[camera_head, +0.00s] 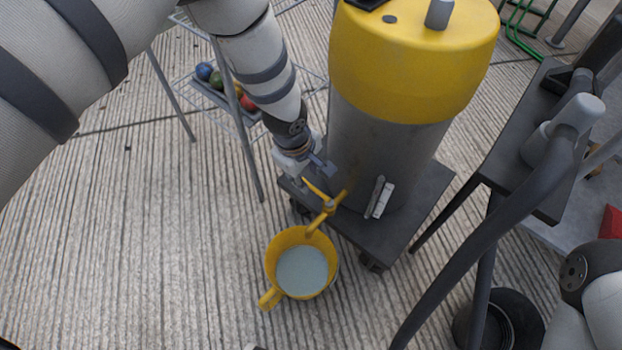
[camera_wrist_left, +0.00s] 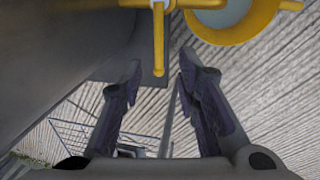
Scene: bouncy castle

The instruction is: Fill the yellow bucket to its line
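The yellow bucket (camera_head: 288,239) stands on the ground below the tap in the head view, with pale bluish liquid (camera_head: 302,271) inside. I cannot make out its line. The yellow tap (camera_head: 328,207) sticks out from the tank (camera_head: 412,62), its spout over the bucket's rim. My left gripper (camera_head: 322,174) is beside the tap's lever. In the left wrist view my left gripper (camera_wrist_left: 161,66) is open, and the yellow lever (camera_wrist_left: 158,45) reaches between its fingertips without visible contact. The bucket (camera_wrist_left: 240,35) shows at the top right there. My right gripper is out of view.
The tank stands on a dark wheeled base (camera_head: 425,204). A wire rack (camera_head: 212,98) with coloured balls stands behind my left arm. A dark table (camera_head: 530,140) stands at the right, with a dark round object (camera_head: 498,318) below. The ground left of the bucket is clear.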

